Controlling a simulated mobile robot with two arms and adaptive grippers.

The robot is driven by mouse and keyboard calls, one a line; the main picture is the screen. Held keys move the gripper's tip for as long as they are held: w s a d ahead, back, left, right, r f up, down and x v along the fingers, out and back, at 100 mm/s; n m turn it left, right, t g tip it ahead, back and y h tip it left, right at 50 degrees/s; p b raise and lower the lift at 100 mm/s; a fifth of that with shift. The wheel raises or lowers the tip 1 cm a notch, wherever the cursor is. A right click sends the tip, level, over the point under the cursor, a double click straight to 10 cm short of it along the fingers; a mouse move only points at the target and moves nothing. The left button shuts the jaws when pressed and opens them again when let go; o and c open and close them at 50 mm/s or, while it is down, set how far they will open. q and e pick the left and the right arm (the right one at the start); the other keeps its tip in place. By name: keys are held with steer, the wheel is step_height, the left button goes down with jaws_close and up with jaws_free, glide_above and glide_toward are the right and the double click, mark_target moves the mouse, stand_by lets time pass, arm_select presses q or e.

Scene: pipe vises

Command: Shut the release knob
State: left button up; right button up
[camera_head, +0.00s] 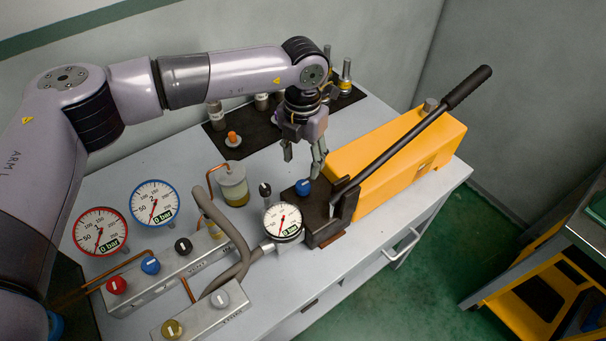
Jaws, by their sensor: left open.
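A yellow hand pump (395,157) with a long black lever (415,128) stands on the right of the grey bench. A blue knob (303,187) with a white mark sits on the dark block (322,216) at the pump's front end; it looks like the release knob. Whether it is open or shut is too small to tell. My left gripper (303,163) points down just above and behind the blue knob. Its fingers are apart, with nothing between them, and one finger hangs close to the knob. My right gripper is not in view.
A small gauge (283,221) and a grey hose (240,255) adjoin the dark block. A manifold with red, blue and black knobs (183,246) and two larger gauges stand at left. A black mat (230,137) with several fittings lies behind. An oil cup (233,185) stands near the middle.

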mark_target(303, 184)
arm_select(q)
step_height(303, 184, down, 5)
steer(key=shift+f+p, duration=0.15)
steer(key=shift+p, duration=0.7)
step_height(303, 184, down, 3)
steer(key=shift+r+p, duration=0.1)
steer(key=shift+p, duration=0.25)
steer(key=shift+f, duration=0.25)
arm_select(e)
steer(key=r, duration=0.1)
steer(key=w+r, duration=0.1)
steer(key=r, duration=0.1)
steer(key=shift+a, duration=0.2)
arm_select(q)
steer(key=shift+c, duration=0.6)
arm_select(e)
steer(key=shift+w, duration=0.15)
